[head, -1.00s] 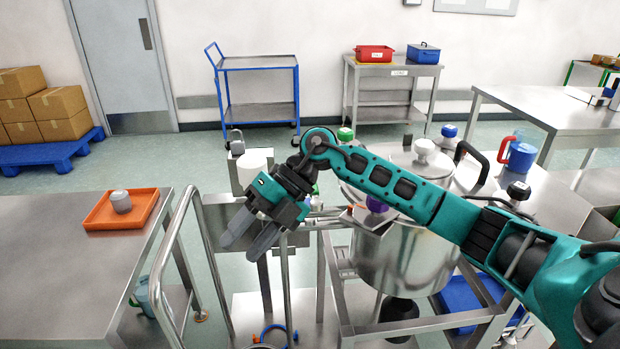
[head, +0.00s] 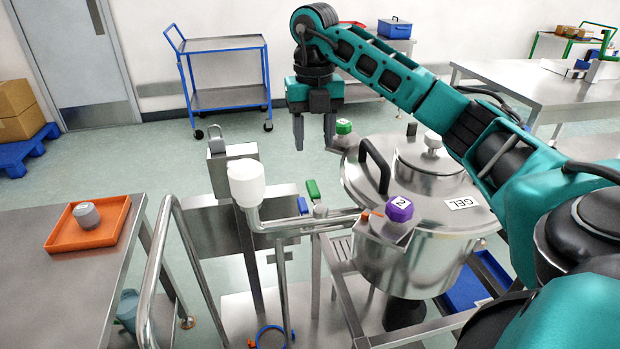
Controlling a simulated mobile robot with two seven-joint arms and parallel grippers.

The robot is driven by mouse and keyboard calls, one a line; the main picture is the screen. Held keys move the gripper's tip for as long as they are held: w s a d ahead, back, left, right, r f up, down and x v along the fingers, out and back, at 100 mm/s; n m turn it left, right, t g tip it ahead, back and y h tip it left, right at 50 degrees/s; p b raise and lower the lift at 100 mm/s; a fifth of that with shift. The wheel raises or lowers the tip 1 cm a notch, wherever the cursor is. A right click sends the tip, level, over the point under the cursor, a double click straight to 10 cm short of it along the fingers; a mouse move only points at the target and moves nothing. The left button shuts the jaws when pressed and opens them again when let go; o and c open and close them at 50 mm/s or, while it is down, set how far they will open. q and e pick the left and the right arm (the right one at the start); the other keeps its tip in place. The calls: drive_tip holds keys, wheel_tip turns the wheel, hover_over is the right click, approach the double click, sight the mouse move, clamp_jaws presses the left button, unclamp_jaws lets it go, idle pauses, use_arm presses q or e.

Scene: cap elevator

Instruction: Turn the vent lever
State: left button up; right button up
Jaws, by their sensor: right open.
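The steel vessel (head: 400,262) labelled GEL stands right of centre. No part is marked as the vent lever, so I cannot tell which one it is. Small handles left of the vessel are green (head: 313,190) and blue (head: 303,206). A small orange-red lever (head: 371,214) sits beside a purple knob (head: 399,208) marked 2. A green knob (head: 343,127) sits at the vessel's far left edge. My right gripper (head: 314,140) points down, open and empty, just left of the green knob in the picture. My left gripper is out of view.
A white cup-like fitting (head: 246,182) on a pipe stands left of the vessel. A curved steel rail (head: 153,265) rises beside the left table, which holds an orange tray (head: 60,235) with a grey cap (head: 87,215). A blue cart (head: 228,97) stands behind.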

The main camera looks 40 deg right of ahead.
sight(313, 186)
wheel_tip(313, 186, down, 11)
idle(0.3)
drive_tip(key=shift+c, duration=0.5)
clamp_jaws()
